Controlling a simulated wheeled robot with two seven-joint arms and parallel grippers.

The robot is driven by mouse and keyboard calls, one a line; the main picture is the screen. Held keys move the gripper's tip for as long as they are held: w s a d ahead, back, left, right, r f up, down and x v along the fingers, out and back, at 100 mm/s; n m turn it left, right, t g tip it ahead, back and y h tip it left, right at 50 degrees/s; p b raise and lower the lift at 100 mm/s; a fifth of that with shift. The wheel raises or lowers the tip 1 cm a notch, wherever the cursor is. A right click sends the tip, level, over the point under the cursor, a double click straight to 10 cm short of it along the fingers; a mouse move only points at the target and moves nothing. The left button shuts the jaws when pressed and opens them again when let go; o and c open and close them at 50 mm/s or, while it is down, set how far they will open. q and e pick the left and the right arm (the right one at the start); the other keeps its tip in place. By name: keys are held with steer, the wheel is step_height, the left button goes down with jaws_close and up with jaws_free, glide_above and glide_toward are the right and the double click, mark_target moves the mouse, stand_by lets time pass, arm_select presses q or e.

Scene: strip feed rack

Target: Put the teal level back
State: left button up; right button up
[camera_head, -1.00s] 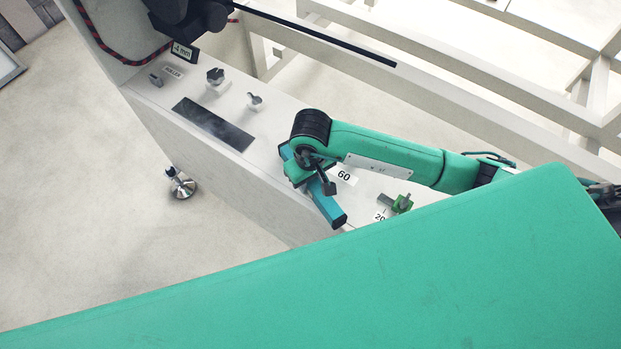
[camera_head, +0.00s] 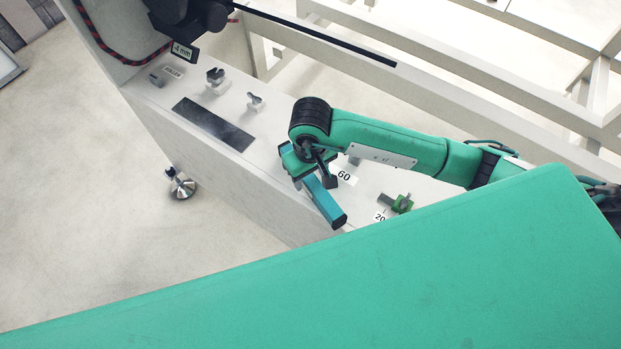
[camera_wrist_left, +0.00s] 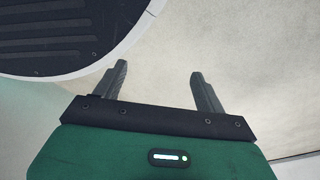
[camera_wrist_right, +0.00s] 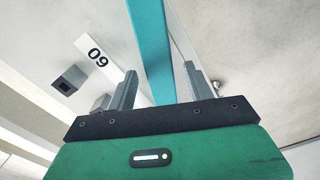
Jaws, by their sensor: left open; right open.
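The teal level (camera_head: 325,204) is a long bar lying on the pale rack top beside the 60 label, its near end at the front edge. My right gripper (camera_head: 318,182) is open above it and hides part of its middle. In the right wrist view the level (camera_wrist_right: 150,40) runs between the two spread fingers of my right gripper (camera_wrist_right: 158,82); I cannot tell whether they touch it. My left gripper (camera_wrist_left: 158,78) is open and empty in the left wrist view, over pale floor. It does not show in the head view.
A dark rectangular patch (camera_head: 213,125) lies on the rack top, with small knobbed fittings (camera_head: 215,80) behind it. Frame rails (camera_head: 480,75) run behind. A dark round-edged surface (camera_wrist_left: 70,35) is near my left gripper.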

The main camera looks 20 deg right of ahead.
mark_target(310, 179)
arm_select(q)
steer(key=shift+w+d+r+b, duration=0.2)
steer(key=shift+w+d+r, duration=0.05)
steer(key=shift+w+r, duration=0.35)
steer(key=shift+w+d+r+b, duration=0.15)
steer(key=shift+w+d+r, duration=0.05)
steer(key=shift+w+r, duration=0.4)
arm_select(e)
step_height(310, 179, up, 9)
arm_select(q)
steer(key=shift+s, duration=0.1)
steer(key=shift+a, duration=0.1)
